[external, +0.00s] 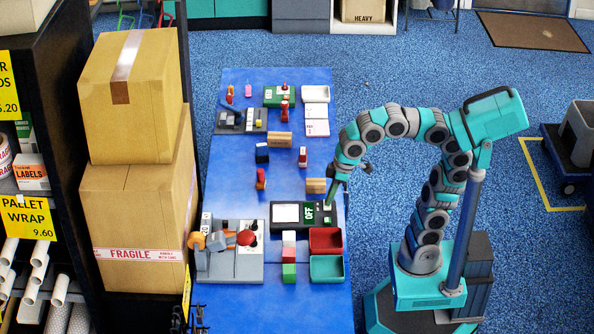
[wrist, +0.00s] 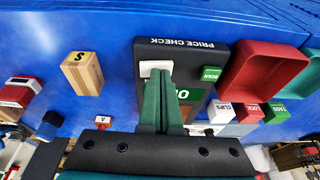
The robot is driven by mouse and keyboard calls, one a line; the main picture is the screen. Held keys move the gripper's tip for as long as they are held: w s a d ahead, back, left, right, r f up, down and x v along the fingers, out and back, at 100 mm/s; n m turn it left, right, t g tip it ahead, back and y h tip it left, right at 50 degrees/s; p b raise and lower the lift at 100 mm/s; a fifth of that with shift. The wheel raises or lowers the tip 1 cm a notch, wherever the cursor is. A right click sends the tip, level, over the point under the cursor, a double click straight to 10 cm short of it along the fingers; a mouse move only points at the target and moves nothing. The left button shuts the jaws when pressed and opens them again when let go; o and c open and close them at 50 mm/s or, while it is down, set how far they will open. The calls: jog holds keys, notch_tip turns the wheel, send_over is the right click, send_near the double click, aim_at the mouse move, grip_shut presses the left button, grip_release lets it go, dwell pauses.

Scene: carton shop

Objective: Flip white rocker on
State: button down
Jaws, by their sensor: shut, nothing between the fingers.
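The white rocker (wrist: 150,68) is on the black price check box (wrist: 205,48), near its printed edge in the wrist view. In the external view the box (external: 286,228) lies on the blue table, and its green sign (external: 309,214) reads OFF. My gripper (wrist: 158,74) is shut and empty. Its fingertips are at the rocker and cover part of it; I cannot tell whether they touch it. In the external view my gripper (external: 328,205) points down at the box's right end. My fingers hide most of the sign in the wrist view.
A red tray (external: 326,240) and a green tray (external: 326,268) stand in front of the box. A wooden block (external: 316,186) lies just behind it. A grey panel with a red knob (external: 246,238) is at front left. Bare blue table lies left of the wooden block.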

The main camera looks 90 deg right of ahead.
jog(key=r, duration=0.1)
jog(key=r+p, duration=0.1)
jog(key=r, duration=0.1)
jog(key=r+p, duration=0.1)
jog(key=r, duration=0.1)
jog(key=shift+w+a, duration=0.1)
jog(key=shift+a, duration=0.2)
jog(key=v, duration=0.9)
jog(key=shift+s+a+b, duration=0.3)
jog(key=shift+f, duration=0.1)
jog(key=shift+d+r+h+p, duration=0.2)
jog(key=shift+d+h+p, duration=0.2)
jog(key=shift+d+p, duration=0.25)
jog(key=shift+f, duration=0.15)
